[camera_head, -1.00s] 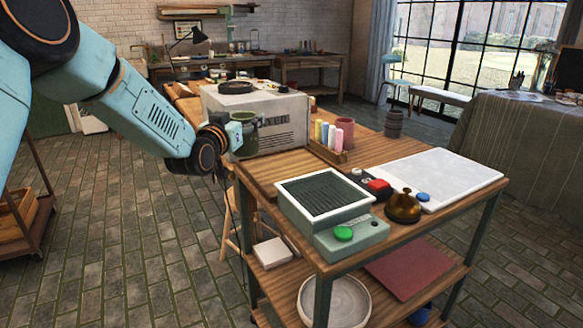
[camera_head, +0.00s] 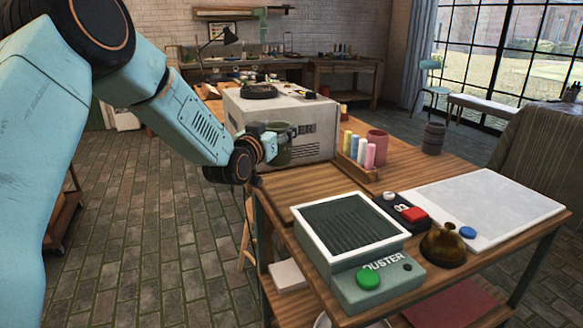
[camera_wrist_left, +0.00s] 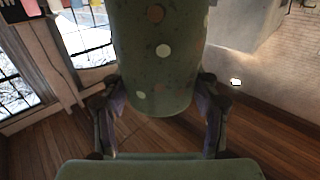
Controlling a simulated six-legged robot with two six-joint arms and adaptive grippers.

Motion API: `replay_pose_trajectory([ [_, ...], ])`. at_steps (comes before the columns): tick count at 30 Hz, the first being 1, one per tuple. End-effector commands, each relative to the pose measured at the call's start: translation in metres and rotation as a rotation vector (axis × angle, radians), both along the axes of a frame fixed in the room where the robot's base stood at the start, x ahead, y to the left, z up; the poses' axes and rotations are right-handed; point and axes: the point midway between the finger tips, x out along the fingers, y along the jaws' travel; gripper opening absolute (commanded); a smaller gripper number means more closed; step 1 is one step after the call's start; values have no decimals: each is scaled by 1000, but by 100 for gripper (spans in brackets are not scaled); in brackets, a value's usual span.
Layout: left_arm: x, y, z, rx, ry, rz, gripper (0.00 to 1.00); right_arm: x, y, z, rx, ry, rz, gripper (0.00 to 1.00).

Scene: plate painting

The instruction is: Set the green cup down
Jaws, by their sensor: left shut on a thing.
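The green cup (camera_head: 281,155) is in my left gripper (camera_head: 279,139), beside the front of a grey box at the left side of the wooden table (camera_head: 330,177). In the left wrist view the cup (camera_wrist_left: 160,62) is dull green with white and brown dots. The two fingers of my left gripper (camera_wrist_left: 158,103) press on its sides. Wooden boards show below the cup; whether its base touches them I cannot tell. My right gripper is in neither view.
The grey box (camera_head: 308,151) stands just behind the cup. A rack of coloured sticks (camera_head: 357,150) and a pinkish cup (camera_head: 377,146) stand to the right. A duster unit (camera_head: 375,290) with a green button is nearer. Bare tabletop lies between them.

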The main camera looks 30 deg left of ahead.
Motion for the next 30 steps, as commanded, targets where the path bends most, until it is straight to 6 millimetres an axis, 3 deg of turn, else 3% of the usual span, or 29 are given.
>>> replay_pose_trajectory([
  [3,-1,0,-19,1,-4,0,16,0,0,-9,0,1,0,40],
  [10,0,0,-34,1,-4,0,16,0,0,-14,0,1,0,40],
  [16,2,-1,-62,2,-5,-1,16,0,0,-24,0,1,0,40],
  [23,4,0,-62,1,-6,-1,16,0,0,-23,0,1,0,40],
  [24,4,0,-63,1,-3,-1,64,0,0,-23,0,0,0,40],
  [30,4,0,-63,1,-3,-1,81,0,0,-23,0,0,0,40],
])
